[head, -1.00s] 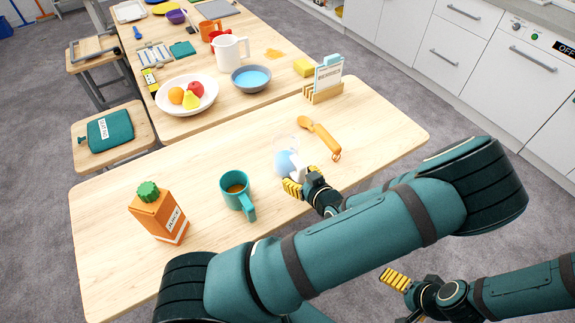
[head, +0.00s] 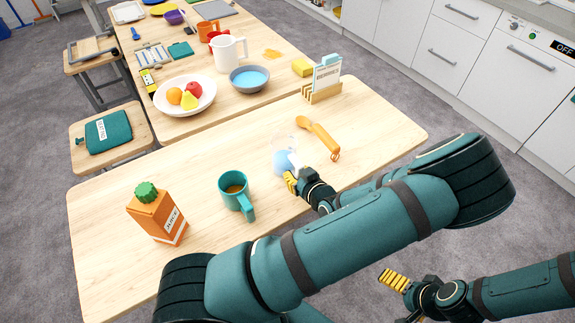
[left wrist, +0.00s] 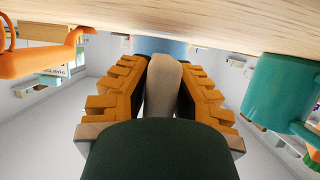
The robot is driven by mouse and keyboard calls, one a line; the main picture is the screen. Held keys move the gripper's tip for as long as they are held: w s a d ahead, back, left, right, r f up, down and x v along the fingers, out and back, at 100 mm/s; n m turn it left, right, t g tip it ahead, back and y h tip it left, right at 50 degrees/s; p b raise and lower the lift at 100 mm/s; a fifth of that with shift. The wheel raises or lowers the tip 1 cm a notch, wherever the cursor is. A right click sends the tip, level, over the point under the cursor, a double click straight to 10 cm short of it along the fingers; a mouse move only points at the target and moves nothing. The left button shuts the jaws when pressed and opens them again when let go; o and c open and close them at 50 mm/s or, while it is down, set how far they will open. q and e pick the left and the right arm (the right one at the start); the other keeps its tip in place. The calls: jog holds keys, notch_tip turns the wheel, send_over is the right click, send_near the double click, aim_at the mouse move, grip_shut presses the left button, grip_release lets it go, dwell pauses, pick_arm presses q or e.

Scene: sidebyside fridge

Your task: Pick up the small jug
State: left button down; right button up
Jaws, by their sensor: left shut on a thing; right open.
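The small jug (head: 281,161) is clear with pale blue contents and a white handle. It stands near the middle of the near table, and my gripper partly hides it. My left gripper (head: 291,181) is at the jug's near side. In the left wrist view the jug's handle (left wrist: 162,88) lies between the yellow fingers of my left gripper (left wrist: 160,95), which are shut on it. The blue jug body (left wrist: 160,46) shows behind. I cannot tell whether the jug touches the table. My right gripper (head: 394,281) is open and empty, off the table's near edge.
A teal mug (head: 235,190) and an orange juice carton (head: 155,214) stand left of the jug. An orange utensil (head: 322,140) lies to its right, near a wooden rack (head: 322,92). A fruit bowl (head: 206,101) and white pitcher (head: 228,54) stand on the far table.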

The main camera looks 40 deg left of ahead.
aim_at(296, 160)
pick_arm(q)
notch_tip(296, 160, up, 10)
jog(key=p, duration=0.2)
jog(key=shift+p, duration=0.4)
